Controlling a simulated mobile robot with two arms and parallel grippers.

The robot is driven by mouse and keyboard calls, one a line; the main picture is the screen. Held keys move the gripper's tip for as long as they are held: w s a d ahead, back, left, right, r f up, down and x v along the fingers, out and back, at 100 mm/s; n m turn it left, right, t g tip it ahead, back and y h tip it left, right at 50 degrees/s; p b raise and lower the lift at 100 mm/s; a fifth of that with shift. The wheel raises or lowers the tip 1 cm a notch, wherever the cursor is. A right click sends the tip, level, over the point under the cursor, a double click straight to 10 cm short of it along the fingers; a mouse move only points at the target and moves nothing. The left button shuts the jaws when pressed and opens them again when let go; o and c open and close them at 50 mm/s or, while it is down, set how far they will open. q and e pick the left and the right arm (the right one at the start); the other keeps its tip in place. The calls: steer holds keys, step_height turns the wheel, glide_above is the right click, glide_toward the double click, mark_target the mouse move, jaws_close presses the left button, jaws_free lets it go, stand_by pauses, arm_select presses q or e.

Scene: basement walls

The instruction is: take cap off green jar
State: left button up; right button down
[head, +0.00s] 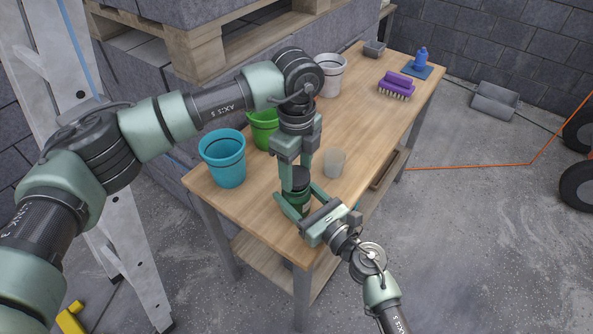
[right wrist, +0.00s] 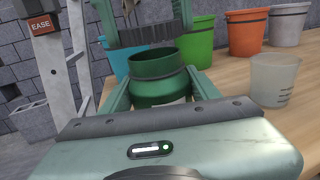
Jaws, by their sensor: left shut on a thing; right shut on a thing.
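The green jar (head: 297,203) stands near the front corner of the wooden table. The right wrist view shows its open mouth (right wrist: 158,62). The black ribbed cap (head: 297,178) is apart from the jar, just above its mouth; it also shows in the right wrist view (right wrist: 147,35). My left gripper (head: 297,171) points down from above and is shut on the cap. My right gripper (head: 297,208) comes in from the lower right and is shut on the jar's body, one finger on each side. The fingers hide part of the jar.
A clear cup (head: 335,163) stands close right of the jar. Blue (head: 223,157), green (head: 263,128) and white (head: 331,75) pots line the table's left side, with an orange pot (right wrist: 247,33) too. The table's right middle is clear.

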mark_target(297, 175)
arm_select(q)
steer(key=shift+r, duration=2)
arm_select(e)
steer(key=shift+c, duration=1.4)
jaws_free()
